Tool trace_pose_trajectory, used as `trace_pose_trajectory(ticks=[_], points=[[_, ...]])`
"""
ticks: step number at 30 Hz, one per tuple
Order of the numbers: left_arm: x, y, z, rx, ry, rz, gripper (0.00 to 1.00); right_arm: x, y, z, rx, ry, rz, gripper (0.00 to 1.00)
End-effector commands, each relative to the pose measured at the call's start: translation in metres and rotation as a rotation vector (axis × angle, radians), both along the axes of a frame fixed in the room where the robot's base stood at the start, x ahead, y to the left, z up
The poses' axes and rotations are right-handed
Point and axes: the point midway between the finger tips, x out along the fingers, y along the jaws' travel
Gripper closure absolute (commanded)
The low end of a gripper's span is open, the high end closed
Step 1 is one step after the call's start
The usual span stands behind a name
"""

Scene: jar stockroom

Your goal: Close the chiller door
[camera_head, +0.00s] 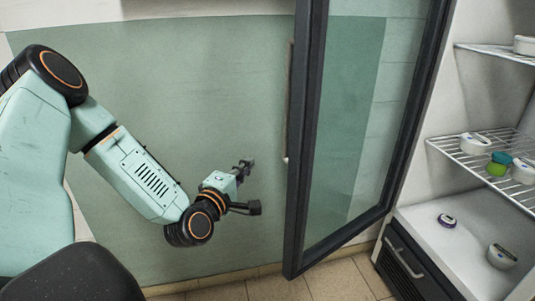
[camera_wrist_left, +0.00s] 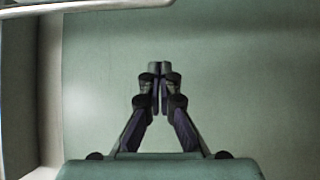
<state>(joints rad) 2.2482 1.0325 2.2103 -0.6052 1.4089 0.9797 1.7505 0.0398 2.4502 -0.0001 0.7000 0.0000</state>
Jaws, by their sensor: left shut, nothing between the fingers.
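The chiller door (camera_head: 299,200) has a dark frame around a glass pane and stands open in the head view, swung out from the chiller (camera_head: 405,262) on the right. A long handle (camera_head: 289,110) runs upright along the door's left edge. My left gripper (camera_head: 252,164) is to the left of the door and apart from it. In the left wrist view its fingers (camera_wrist_left: 159,68) are together with nothing between them, and a pale bar crosses the top left corner. My right gripper is not in view.
Wire shelves (camera_head: 450,152) in the chiller hold several small jars. A green-painted wall (camera_head: 200,90) is behind my arm. The tiled floor (camera_head: 340,281) below the door looks clear.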

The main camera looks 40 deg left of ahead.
Motion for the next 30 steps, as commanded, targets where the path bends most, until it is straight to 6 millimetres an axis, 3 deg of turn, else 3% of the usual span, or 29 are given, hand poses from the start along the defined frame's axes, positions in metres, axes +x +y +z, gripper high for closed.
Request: trace_pose_trajectory(ticks=[18,24,30], points=[[0.092,0.016,-0.003,0.008,0.001,-0.003,1.00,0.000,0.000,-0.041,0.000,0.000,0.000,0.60],[0.086,-0.009,-0.002,0.004,0.004,-0.003,1.00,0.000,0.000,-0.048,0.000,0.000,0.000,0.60],[0.083,-0.020,-0.002,0.003,0.003,0.000,1.00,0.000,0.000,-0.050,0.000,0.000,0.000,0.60]])
